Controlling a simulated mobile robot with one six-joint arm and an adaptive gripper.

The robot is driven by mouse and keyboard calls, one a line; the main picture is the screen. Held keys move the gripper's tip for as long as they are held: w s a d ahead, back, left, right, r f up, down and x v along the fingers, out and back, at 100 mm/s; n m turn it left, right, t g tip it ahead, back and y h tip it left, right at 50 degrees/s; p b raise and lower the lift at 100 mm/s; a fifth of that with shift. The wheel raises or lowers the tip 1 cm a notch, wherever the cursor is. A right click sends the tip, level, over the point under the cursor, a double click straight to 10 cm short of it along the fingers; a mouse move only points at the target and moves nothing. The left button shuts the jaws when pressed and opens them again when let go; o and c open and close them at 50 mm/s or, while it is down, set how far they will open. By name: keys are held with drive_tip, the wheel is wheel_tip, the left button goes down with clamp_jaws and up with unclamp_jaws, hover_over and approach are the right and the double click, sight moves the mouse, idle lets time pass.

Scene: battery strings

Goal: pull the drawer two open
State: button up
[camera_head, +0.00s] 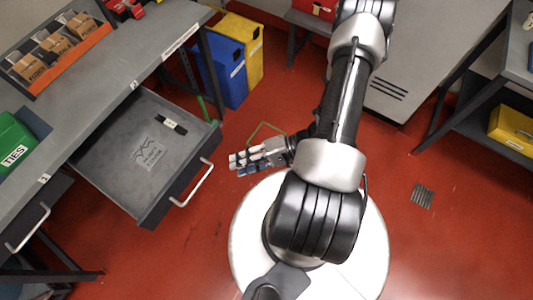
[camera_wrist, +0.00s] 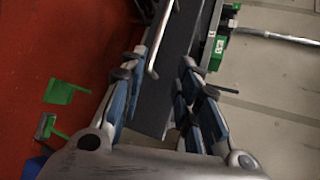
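The open drawer (camera_head: 112,165), by the small label on the bench edge that appears to read 2, is pulled far out from under the grey bench at the left. Its silver handle (camera_head: 192,184) is on the dark front panel. My gripper (camera_head: 238,162) is to the right of the handle, pointing left, apart from it. In the wrist view my gripper (camera_wrist: 161,62) has its two fingers spread with nothing held. A dark panel and silver bar, apparently the drawer front and handle (camera_wrist: 157,42), show beyond and between the fingers.
The drawer holds a small black item (camera_head: 168,124). Another drawer's handle (camera_head: 27,228) is at lower left. A blue bin (camera_head: 222,70) and yellow bin (camera_head: 244,45) stand behind. A grey cabinet (camera_head: 420,65) is at the back right. Red floor is clear around my base.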

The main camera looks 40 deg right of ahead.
drive_tip(key=s+d+r+n+g+y, duration=0.1)
drive_tip(key=s+d+r, duration=0.1)
drive_tip(key=s, duration=0.5)
drive_tip(key=shift+d+n, duration=0.3)
drive_tip(key=shift+d, duration=0.45)
idle(0.4)
drive_tip(key=w+r+n+g+h, duration=0.2)
drive_tip(key=r+n+g+h, duration=0.15)
drive_tip(key=r, duration=0.55)
drive_tip(key=w+r+n+g+h, duration=0.2)
drive_tip(key=r+g+h, duration=0.15)
drive_tip(key=r, duration=0.45)
drive_tip(key=s+a+r+t+h, duration=0.1)
drive_tip(key=a+r+t+h, duration=0.1)
drive_tip(key=r, duration=0.6)
drive_tip(key=s+a+r+n+t+h, duration=0.1)
drive_tip(key=a+r+t+h, duration=0.2)
drive_tip(key=a+r, duration=0.2)
wheel_tip(320, 180, up, 3)
drive_tip(key=shift+a+r+t+h, duration=0.1)
drive_tip(key=shift+a+t+h, duration=0.2)
drive_tip(key=shift+t, duration=0.1)
